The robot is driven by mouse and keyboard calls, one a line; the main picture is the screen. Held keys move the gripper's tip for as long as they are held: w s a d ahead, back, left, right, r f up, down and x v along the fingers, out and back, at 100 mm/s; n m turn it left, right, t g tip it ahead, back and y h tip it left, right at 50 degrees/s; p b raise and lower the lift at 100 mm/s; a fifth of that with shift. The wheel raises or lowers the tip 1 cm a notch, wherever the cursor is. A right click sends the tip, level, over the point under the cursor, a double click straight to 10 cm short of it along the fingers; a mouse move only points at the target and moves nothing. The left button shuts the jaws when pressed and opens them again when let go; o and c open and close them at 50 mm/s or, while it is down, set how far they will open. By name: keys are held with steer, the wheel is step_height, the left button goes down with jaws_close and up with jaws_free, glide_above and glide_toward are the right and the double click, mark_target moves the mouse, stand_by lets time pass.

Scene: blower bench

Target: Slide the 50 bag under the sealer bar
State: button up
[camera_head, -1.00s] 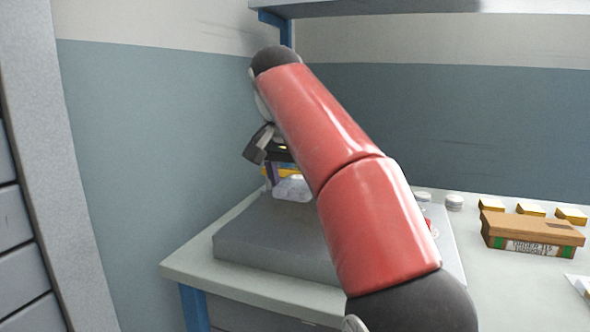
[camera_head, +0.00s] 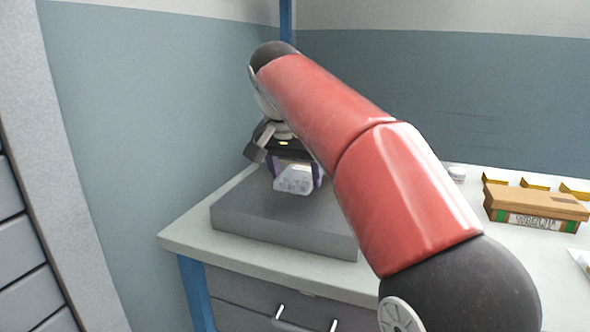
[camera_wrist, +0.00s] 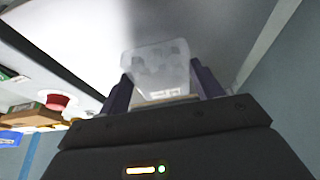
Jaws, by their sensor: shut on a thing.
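My gripper (camera_wrist: 158,95) is shut on a small translucent bag (camera_wrist: 160,62), which sits between the two dark fingers in the wrist view. Greyish shapes show inside the bag; I cannot read a label on it. In the head view the bag (camera_head: 293,180) hangs from the gripper (camera_head: 296,170) over a grey slab (camera_head: 275,231) on the bench. I cannot tell whether the bag touches the slab. My red arm covers the slab's right part. I cannot make out a sealer bar in these frames.
A brown cardboard box (camera_head: 536,205) with a printed label stands on the bench (camera_head: 468,205) at the right. A wall closes off the left and back.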

mark_target(301, 171)
steer(key=shift+b+x, duration=0.5)
steer(key=shift+x, duration=0.6)
steer(key=shift+w+d+r+p, duration=0.1)
steer(key=shift+w+r+p, duration=0.1)
steer(key=shift+p, duration=0.15)
steer(key=shift+w+d+p, duration=0.2)
steer(key=shift+w+p, duration=0.1)
steer(key=shift+w, duration=0.2)
steer(key=shift+w+d+p, duration=0.15)
steer(key=shift+w+p, duration=0.15)
steer(key=shift+w, duration=0.2)
steer(key=shift+w+d+f, duration=0.1)
steer(key=shift+w+d, duration=0.15)
steer(key=shift+w, duration=0.5)
steer(key=shift+w+d+f, duration=0.1)
steer(key=shift+w+d, duration=0.2)
steer(key=shift+w, duration=0.4)
steer(key=shift+w+d, duration=0.25)
steer(key=shift+w, duration=0.5)
steer(key=shift+w, duration=0.1)
steer(key=shift+f, duration=0.15)
steer(key=o, duration=1.2)
